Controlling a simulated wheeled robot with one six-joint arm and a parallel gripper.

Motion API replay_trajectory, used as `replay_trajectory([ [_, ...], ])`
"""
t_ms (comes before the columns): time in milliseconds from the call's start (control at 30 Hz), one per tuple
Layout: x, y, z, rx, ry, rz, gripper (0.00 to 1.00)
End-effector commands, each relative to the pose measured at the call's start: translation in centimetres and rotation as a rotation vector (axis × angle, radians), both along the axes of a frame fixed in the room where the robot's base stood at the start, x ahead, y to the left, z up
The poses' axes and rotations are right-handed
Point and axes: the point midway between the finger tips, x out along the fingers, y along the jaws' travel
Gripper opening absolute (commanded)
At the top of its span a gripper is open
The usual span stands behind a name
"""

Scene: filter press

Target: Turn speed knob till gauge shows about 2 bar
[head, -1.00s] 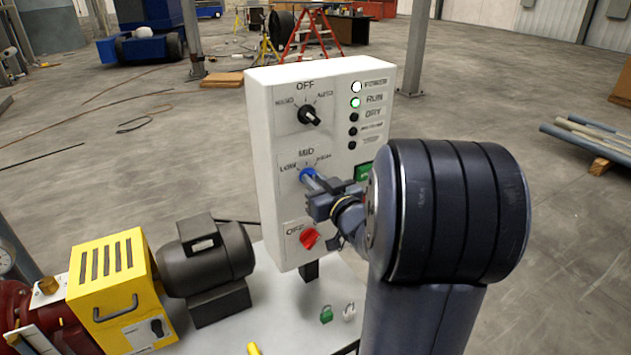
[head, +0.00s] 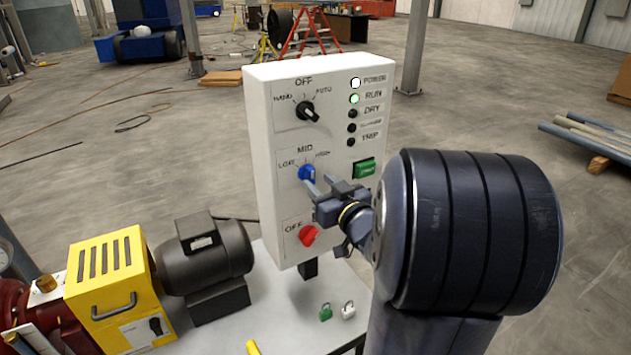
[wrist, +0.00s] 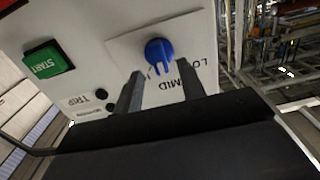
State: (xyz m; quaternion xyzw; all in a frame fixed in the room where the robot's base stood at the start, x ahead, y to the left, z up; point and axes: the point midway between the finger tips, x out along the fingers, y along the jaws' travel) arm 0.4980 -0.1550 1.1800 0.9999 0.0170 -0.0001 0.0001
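The blue speed knob (head: 307,173) sits mid-panel on the white control box, marked LOW, MID and HIGH. It also shows in the wrist view (wrist: 159,52), where the panel appears upside down; its handle points roughly toward the MID side, its exact setting unclear. My gripper (head: 318,187) is in front of the knob, a little low and right in the head view. In the wrist view its two fingers (wrist: 160,86) are spread with a gap between them, empty and apart from the knob. No readable gauge dial shows; only a pale sliver is at the head view's left edge.
A black selector (head: 307,112) is above the knob and a red OFF switch (head: 308,236) below. A green START button (head: 364,168) is to the right. The POWER and RUN (head: 354,99) lamps are lit. A motor (head: 205,258) and yellow guard (head: 105,290) stand left.

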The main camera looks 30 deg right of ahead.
Motion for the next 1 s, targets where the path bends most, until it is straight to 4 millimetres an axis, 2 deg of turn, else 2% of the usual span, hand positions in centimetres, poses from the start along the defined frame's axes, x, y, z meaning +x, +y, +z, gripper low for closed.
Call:
replay_trajectory([
  [33, -1.2, -0.2, -0.1, -0.001, -0.002, -0.005, 0.38],
  [200, -4.5, -0.3, 0.0, -0.002, -0.002, -0.005, 0.38],
  [400, -6.8, -0.3, 0.0, -0.001, -0.001, -0.003, 0.38],
  [633, -7.6, -0.2, 0.0, 0.001, 0.0, 0.0, 0.38],
  [1000, -7.3, -0.2, 0.0, 0.001, 0.001, 0.002, 0.38],
])
